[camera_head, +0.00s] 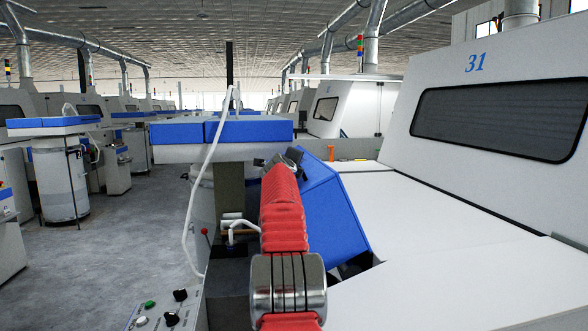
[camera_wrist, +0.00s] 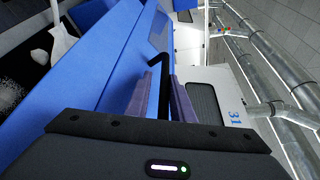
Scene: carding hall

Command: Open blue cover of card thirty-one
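The blue cover (camera_head: 328,205) of card 31 stands tilted beside the white machine body, with a dark gap under its lower right edge. In the wrist view the blue cover (camera_wrist: 95,70) runs diagonally, and its black bent handle (camera_wrist: 158,62) passes between my fingers. My gripper (camera_wrist: 162,90) is closed around the handle, one purple-grey finger on each side. In the head view my gripper (camera_head: 287,158) is at the cover's upper left edge, partly hidden by my red arm. The number 31 (camera_head: 474,63) is on the white machine housing.
A blue-and-white overhead unit (camera_head: 222,133) with a white hose stands left of my arm. A control panel (camera_head: 165,318) with knobs is at the lower left. The grey aisle floor (camera_head: 110,260) is open. White machine panels (camera_head: 430,215) fill the right.

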